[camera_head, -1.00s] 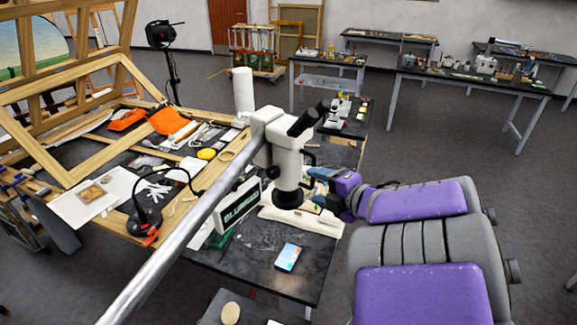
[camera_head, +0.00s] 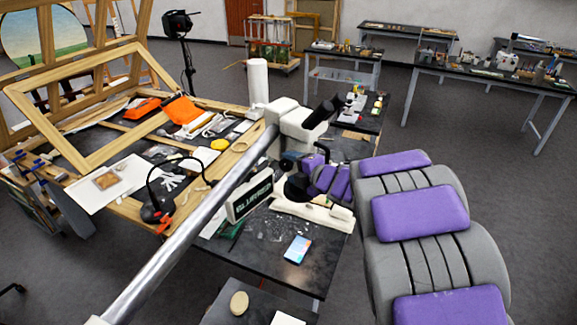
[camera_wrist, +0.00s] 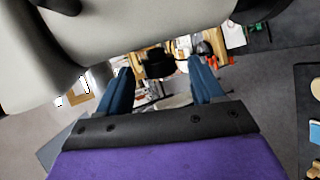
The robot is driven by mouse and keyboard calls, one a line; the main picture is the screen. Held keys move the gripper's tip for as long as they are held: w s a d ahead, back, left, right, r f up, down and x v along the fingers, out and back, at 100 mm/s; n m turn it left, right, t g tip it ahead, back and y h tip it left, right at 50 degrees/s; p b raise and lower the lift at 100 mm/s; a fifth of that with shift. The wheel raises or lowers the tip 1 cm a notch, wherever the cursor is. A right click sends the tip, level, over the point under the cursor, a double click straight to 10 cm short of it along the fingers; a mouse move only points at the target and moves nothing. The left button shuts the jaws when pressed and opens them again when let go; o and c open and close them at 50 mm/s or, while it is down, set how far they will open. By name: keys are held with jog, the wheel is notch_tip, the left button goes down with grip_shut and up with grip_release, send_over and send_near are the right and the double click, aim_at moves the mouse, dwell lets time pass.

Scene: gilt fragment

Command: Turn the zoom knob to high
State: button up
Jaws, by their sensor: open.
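The white stereo microscope (camera_head: 288,121) with black eyepieces (camera_head: 324,112) hangs on a long metal boom over the dark table. My purple arm reaches in from the right, and my gripper (camera_head: 291,162) is close against the microscope body, covering part of it. In the wrist view my gripper (camera_wrist: 160,67) is open, with its two blue fingers apart. The microscope's pale body (camera_wrist: 150,35) fills the top there. A dark round part (camera_wrist: 158,64), perhaps the zoom knob, shows between the fingertips. I cannot tell whether the fingers touch it, and no knob marking is readable.
The metal boom (camera_head: 190,225) crosses diagonally left of the microscope. A sign block (camera_head: 250,197), a phone (camera_head: 298,249) and the microscope's white base (camera_head: 325,213) are below. A wooden frame and tools crowd the left. Open floor lies to the right.

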jog(key=shift+x, duration=1.2)
jog(key=shift+f, duration=0.1)
jog(key=c, duration=1.1)
